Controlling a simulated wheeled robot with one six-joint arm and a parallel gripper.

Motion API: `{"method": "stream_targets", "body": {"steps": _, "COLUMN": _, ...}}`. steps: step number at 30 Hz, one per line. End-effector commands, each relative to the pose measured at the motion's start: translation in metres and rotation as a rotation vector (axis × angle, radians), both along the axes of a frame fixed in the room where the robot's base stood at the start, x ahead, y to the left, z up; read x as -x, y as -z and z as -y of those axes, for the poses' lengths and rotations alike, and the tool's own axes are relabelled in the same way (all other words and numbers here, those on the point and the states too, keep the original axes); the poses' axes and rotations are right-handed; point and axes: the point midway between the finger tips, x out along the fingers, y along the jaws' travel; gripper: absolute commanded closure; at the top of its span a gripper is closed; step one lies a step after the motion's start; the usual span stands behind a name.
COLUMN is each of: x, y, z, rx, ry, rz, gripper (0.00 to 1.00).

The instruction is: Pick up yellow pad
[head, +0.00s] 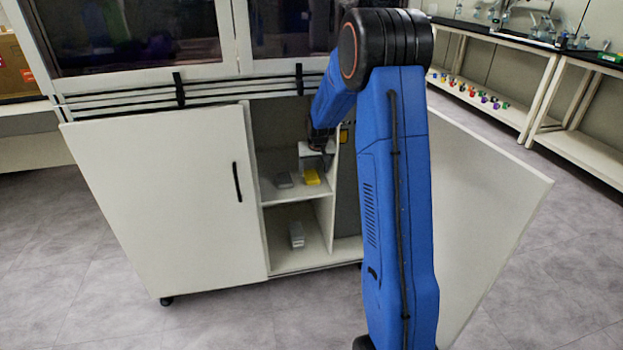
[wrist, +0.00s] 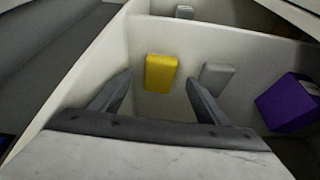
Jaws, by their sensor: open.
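The yellow pad (wrist: 160,72) lies on the white upper shelf inside the open cabinet. In the head view the yellow pad (head: 311,177) is at the shelf's right side, just below the end of my arm. My gripper (wrist: 157,85) is open and empty in the wrist view. Its two fingers point toward the pad, with the pad between and slightly beyond their tips and apart from them. In the head view the gripper is mostly hidden by my arm.
A grey pad (wrist: 215,77) lies right of the yellow one. A purple block (wrist: 288,103) is farther right in the wrist view. The lower shelf holds a grey stack (head: 296,234). The left cabinet door (head: 165,200) is shut; the right door (head: 480,220) stands open.

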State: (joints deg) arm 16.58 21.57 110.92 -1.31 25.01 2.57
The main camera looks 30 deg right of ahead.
Motion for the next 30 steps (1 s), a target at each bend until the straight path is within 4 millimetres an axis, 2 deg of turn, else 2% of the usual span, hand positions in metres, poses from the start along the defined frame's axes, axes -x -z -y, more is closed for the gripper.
{"method": "stream_targets", "body": {"steps": 8, "x": -0.012, "y": 0.000, "z": 0.004, "rx": 0.000, "ry": 0.000, "rz": -0.001, "gripper": 0.31}}
{"method": "stream_targets", "body": {"steps": 19, "x": -0.030, "y": 0.043, "z": 0.010, "rx": 0.000, "ry": -0.001, "rz": -0.002, "gripper": 0.31}}
{"method": "stream_targets", "body": {"steps": 27, "x": -0.031, "y": 0.046, "z": 0.010, "rx": 0.000, "ry": -0.001, "rz": 0.000, "gripper": 0.31}}
{"method": "stream_targets", "body": {"steps": 30, "x": -0.031, "y": 0.046, "z": 0.010, "rx": 0.000, "ry": -0.001, "rz": 0.000, "gripper": 0.55}}
